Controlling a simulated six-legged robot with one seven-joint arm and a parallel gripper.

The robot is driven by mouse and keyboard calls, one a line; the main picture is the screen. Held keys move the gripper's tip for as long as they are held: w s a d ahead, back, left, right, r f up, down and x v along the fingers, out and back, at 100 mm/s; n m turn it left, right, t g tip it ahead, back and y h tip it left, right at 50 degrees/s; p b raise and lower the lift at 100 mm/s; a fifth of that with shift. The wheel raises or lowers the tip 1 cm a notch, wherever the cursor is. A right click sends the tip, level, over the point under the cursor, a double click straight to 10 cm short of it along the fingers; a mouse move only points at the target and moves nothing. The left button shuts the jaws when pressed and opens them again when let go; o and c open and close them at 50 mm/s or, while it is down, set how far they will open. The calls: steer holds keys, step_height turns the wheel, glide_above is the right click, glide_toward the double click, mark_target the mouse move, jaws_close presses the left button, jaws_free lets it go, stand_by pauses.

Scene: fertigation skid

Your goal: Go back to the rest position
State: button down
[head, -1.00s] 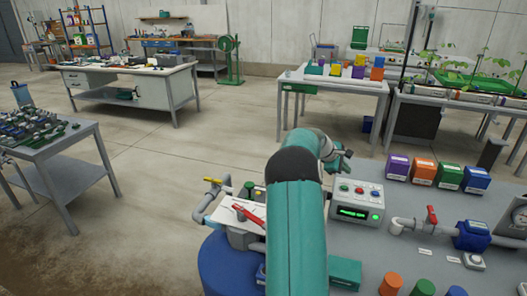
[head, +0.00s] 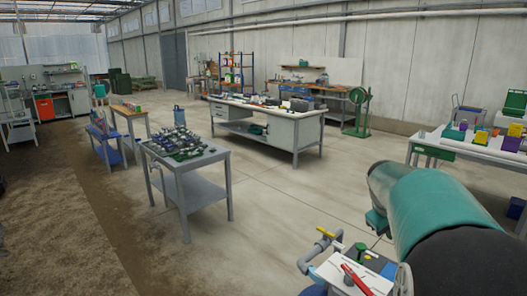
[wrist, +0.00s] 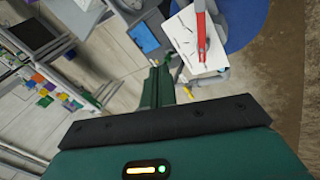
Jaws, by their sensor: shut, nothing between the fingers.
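My gripper (wrist: 160,85) shows in the wrist view as narrow green fingers held together, with nothing between them. It hangs in the air above the floor and the skid's edge. In the head view my teal and black arm fills the lower right, and I cannot make out the fingertips there. A white sheet (head: 335,276) with a red tool (head: 357,279) on it lies at the bottom, beside the arm. Both also show at the top of the wrist view, the sheet (wrist: 183,32) and the red tool (wrist: 201,40), apart from the fingers.
A table with coloured boxes (head: 470,148) is at right. The concrete floor between is clear.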

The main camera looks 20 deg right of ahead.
steer(key=s+a+r+t+y, duration=0.1)
steer(key=s+a, duration=0.2)
steer(key=a, duration=0.8)
steer(key=s+a+r+t+y, duration=0.2)
steer(key=s+a, duration=0.1)
steer(key=a, duration=0.8)
steer(key=s+a+f+y, duration=0.2)
steer(key=s+a+f, duration=0.1)
steer(key=s+a, duration=0.7)
steer(key=a, duration=0.2)
steer(key=shift+a+f+m+t, duration=0.3)
steer(key=shift+f+m, duration=0.1)
steer(key=shift+d, duration=0.15)
